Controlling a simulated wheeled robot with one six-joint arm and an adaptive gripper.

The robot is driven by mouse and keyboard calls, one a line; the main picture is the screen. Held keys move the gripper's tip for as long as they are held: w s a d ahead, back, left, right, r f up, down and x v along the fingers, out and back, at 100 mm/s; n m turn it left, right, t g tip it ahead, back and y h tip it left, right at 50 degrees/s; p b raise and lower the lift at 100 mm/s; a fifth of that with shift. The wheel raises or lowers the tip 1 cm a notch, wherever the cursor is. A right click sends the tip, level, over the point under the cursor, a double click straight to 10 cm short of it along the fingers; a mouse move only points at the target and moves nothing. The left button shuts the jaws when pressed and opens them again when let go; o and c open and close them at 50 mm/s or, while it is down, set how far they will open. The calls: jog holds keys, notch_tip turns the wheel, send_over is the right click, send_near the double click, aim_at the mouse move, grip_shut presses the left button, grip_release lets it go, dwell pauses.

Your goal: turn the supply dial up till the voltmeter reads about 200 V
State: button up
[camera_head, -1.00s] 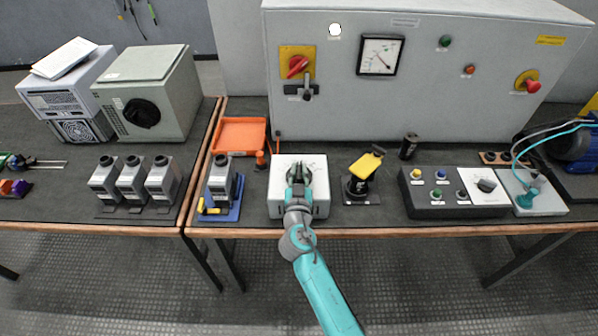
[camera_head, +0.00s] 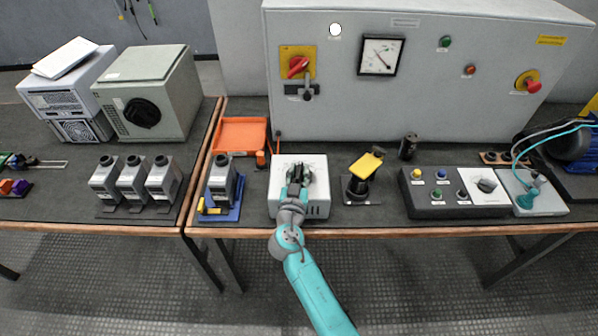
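The white supply box (camera_head: 315,205) stands at the front edge of the bench, near the middle of the head view. My gripper (camera_head: 298,174) is over its top, where the supply dial is. The gripper covers most of the dial, so the dial's setting is hidden. I cannot tell whether the fingers are shut on it. The voltmeter (camera_head: 380,55) is a square white-faced gauge on the large grey cabinet behind. Its needle slants from upper left to lower right; the scale numbers are too small to read.
Left of the supply box are a capacitor in a blue holder (camera_head: 229,213) and an orange tray (camera_head: 240,121). A yellow-topped device (camera_head: 364,166) stands close on the right, with a dark button panel (camera_head: 437,210) beyond. The grey cabinet (camera_head: 440,100) blocks the back.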

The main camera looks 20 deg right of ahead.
dwell(0.3)
jog(key=v, duration=1.2)
dwell(0.8)
jog(key=shift+f, duration=0.1)
dwell(3.5)
